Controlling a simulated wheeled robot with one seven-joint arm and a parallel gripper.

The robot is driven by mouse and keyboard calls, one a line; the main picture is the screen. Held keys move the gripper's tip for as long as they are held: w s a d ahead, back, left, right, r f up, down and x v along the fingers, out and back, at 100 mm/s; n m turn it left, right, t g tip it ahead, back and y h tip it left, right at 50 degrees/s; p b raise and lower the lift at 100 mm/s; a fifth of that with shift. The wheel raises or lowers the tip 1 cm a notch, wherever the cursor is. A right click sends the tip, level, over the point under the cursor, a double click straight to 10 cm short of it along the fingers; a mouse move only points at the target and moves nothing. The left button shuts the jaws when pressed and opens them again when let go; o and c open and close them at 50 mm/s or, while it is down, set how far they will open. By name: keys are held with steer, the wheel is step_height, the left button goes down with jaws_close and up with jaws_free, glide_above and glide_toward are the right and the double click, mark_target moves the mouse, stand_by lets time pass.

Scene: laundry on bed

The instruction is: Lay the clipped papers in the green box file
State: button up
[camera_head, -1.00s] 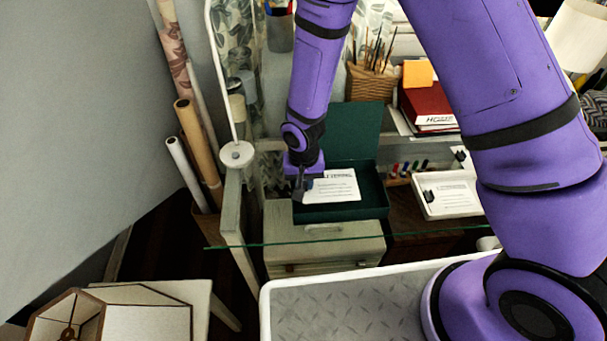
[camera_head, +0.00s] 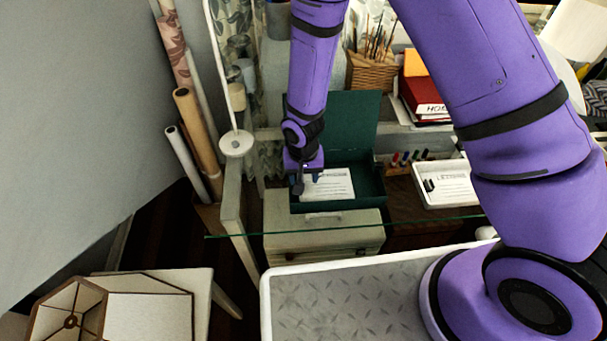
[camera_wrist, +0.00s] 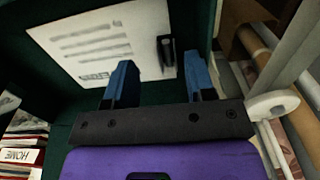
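The green box file (camera_head: 345,120) stands on the glass desk with its lid raised at the back. A white sheaf of clipped papers (camera_head: 330,186) lies in its tray, printed side up; how flat it rests is hard to tell. In the wrist view the papers (camera_wrist: 100,45) show printed lines and a black clip (camera_wrist: 166,50) at their right edge. My gripper (camera_head: 299,186) is at the left end of the papers, over the box. In the wrist view the blue fingers of my gripper (camera_wrist: 160,72) are spread apart, with the clip showing between them and not touched by either.
A white tray (camera_head: 450,203) with another clipped sheet stands right of the box, with coloured markers (camera_head: 405,158) behind it. A wicker basket of brushes (camera_head: 372,72) and red binders (camera_head: 425,95) stand behind. Rolled tubes (camera_head: 195,135) lean at the left.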

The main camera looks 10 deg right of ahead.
step_height(320, 180, up, 11)
stand_by(0.7)
steer(key=shift+f, duration=0.15)
stand_by(0.3)
steer(key=s+d+r+t, duration=0.1)
steer(key=d+r, duration=0.6)
steer(key=r, duration=0.5)
steer(key=s+d+r+t, duration=0.1)
steer(key=d+r+t, duration=0.1)
steer(key=d+r, duration=0.75)
steer(key=s+d+r+t, duration=0.1)
steer(key=s+d+r, duration=0.3)
steer(key=s+r, duration=0.3)
steer(key=s+d+r+t, duration=0.1)
steer(key=s+d+r, duration=0.3)
steer(key=s, duration=0.5)
steer(key=v, duration=0.2)
steer(key=shift+r, duration=0.5)
steer(key=shift+w, duration=0.15)
